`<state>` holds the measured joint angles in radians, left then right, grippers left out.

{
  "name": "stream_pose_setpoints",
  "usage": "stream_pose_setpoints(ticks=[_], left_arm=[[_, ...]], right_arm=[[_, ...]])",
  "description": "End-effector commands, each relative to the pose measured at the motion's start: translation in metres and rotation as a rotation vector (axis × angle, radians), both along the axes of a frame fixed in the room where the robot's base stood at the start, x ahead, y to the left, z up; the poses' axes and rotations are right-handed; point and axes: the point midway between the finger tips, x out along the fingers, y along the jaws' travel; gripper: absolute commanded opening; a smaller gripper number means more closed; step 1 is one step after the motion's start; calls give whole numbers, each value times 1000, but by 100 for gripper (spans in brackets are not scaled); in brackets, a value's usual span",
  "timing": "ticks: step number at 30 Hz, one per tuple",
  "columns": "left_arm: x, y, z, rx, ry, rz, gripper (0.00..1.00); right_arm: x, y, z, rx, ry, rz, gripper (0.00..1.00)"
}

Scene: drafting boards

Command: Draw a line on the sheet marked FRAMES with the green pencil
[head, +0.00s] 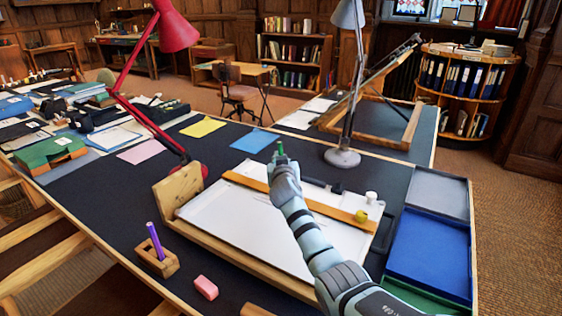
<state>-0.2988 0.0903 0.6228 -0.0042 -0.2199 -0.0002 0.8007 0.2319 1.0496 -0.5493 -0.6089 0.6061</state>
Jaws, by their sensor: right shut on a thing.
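My right gripper (281,158) reaches in from the lower right over the white drafting board. It is shut on a small green thing (280,147), likely the green pencil; only a short piece shows above the fingers. The white sheet (235,225) lies on the tilted board beneath my right arm, which hides part of it. A few faint lines show on it near the arm. I cannot read the word FRAMES on any sheet. My left gripper is not in view.
A wooden straightedge (330,207) with a yellow knob crosses the board. A purple pencil (155,240) stands in a wooden holder (158,262), near a pink eraser (206,287). A blue tray (430,245) lies right. Red (140,108) and grey (342,157) lamps stand behind.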

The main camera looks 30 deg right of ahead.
Motion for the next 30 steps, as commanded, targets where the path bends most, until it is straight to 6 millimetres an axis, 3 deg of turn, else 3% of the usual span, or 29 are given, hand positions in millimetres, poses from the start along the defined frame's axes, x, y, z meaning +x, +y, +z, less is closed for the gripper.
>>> stream_pose_setpoints(ticks=[13, 30], left_arm=[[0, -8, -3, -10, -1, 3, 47], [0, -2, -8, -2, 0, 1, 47]], right_arm=[[0, 0, -2, 0, 0, 0, 0], [0, 0, -8, 0, 1, 0, 0]])
